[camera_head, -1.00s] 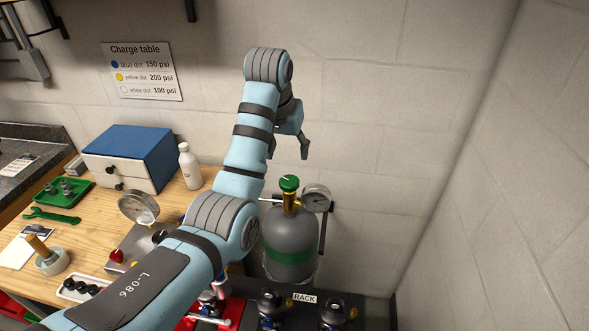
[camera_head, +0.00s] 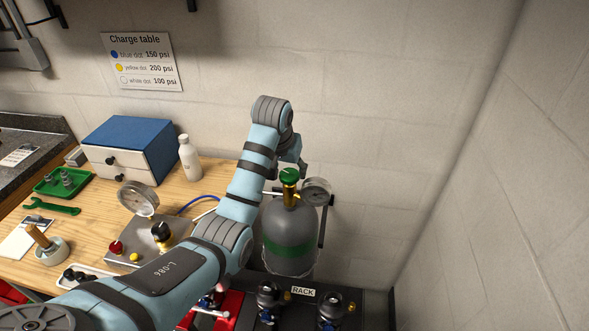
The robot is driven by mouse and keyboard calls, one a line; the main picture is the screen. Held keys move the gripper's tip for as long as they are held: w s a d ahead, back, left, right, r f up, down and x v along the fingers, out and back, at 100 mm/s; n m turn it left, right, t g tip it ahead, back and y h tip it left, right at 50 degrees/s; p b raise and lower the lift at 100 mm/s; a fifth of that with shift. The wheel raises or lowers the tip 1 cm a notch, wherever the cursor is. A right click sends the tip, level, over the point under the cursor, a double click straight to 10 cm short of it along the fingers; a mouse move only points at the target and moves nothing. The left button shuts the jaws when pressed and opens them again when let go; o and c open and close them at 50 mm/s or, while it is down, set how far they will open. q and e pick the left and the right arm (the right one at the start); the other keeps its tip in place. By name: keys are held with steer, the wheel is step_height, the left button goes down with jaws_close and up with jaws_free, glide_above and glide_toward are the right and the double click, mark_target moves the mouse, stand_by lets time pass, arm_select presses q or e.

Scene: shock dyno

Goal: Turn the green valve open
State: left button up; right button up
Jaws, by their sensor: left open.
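The green valve (camera_head: 289,176) is a round green knob on the brass neck of a grey gas cylinder (camera_head: 291,222) with a green band. The cylinder stands upright against the wall, right of the wooden table. A round pressure gauge (camera_head: 317,191) sits beside the valve on its right. My left arm reaches in from the lower left across the table. My left gripper (camera_head: 302,169) is open, pointing down just behind and above the valve; it is partly hidden by my wrist. Whether it touches the knob I cannot tell. My right gripper is not in view.
The wooden table holds a grey box with a gauge (camera_head: 138,198), a blue-topped drawer unit (camera_head: 130,150), a white bottle (camera_head: 189,160), a green tray (camera_head: 64,183) and a green wrench (camera_head: 52,206). A rack (camera_head: 303,291) with dark shocks stands below the cylinder. Walls are close behind and right.

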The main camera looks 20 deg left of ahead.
arm_select(q)
steer(key=shift+x, duration=0.8)
steer(key=shift+w, duration=0.15)
steer(key=shift+r, duration=0.1)
steer(key=shift+c, duration=0.3)
steer(key=c, duration=0.8)
steer(key=shift+d+n, duration=0.1)
steer(key=shift+n, duration=0.3)
steer(key=n+y, duration=0.1)
steer(key=n, duration=0.2)
steer(key=shift+d+g+y, duration=0.1)
steer(key=shift+g+y, duration=0.2)
steer(key=shift+n+g+y, duration=0.3)
steer(key=shift+n+y, duration=0.2)
steer(key=shift+n, duration=1.2)
